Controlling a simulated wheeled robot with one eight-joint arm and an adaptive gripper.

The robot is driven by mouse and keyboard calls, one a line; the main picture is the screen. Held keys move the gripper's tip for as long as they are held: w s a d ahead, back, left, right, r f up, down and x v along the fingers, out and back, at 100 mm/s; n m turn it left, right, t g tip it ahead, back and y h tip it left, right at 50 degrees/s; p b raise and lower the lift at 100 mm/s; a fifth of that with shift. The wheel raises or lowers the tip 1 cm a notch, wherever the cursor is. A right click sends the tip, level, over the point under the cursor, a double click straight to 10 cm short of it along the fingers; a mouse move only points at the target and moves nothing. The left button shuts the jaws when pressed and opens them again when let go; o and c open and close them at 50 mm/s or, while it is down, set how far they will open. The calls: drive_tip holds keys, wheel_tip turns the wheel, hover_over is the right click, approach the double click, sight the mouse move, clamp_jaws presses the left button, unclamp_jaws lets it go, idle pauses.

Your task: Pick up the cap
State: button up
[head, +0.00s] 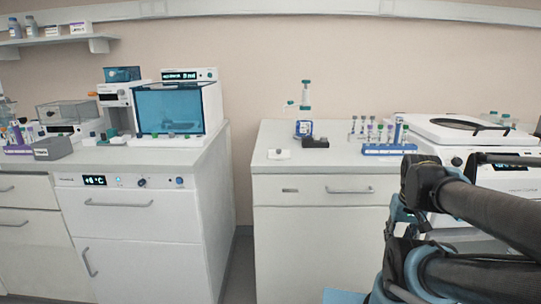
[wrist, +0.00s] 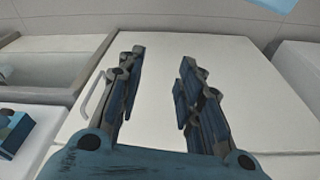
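No single cap can be picked out with certainty. In the head view a small white piece (head: 279,154) lies near the front left of the right-hand counter (head: 335,163), with a tiny darker spot on it. Beside it is a small black block (head: 315,142). Tubes with coloured caps stand in a blue rack (head: 390,150) further right. In the wrist view my gripper (wrist: 160,58) is open, its two fingers wide apart with nothing between them. A plain pale panel lies beyond them. In the head view my dark arm fills the lower right.
A white machine with a round lid (head: 470,131) stands on the right, partly behind my arm. A blue-and-white stand (head: 304,128) is at the counter's back. The left counter holds a teal-windowed box (head: 170,108) and a grey bin (head: 53,148). A gap separates the counters.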

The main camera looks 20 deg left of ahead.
drive_tip(key=shift+o, duration=0.6)
drive_tip(key=shift+a, duration=0.1)
drive_tip(key=shift+o, duration=0.2)
drive_tip(key=shift+s+r, duration=0.25)
drive_tip(key=w+a+r+m+g+y, duration=0.1)
drive_tip(key=w+a+r+m, duration=0.5)
drive_tip(key=w+a+r, duration=0.7)
drive_tip(key=w+a+r+m+g, duration=0.1)
drive_tip(key=w+a+r+m, duration=0.65)
drive_tip(key=a+r, duration=0.65)
drive_tip(key=w+a+r+m, duration=0.35)
drive_tip(key=a+r, duration=0.35)
drive_tip(key=a, duration=0.5)
hover_over(279, 152)
drive_tip(key=w, duration=0.2)
drive_tip(key=shift+m, duration=0.3)
drive_tip(key=f, duration=1.1)
drive_tip(key=shift+s+d, duration=0.15)
drive_tip(key=shift+d, duration=0.1)
drive_tip(key=shift+s+a+f, duration=0.15)
drive_tip(key=shift+f, duration=1.3)
drive_tip(key=shift+s+a+f, duration=0.1)
drive_tip(key=shift+a+f, duration=0.05)
drive_tip(key=shift+f, duration=1.25)
drive_tip(key=c, duration=0.8)
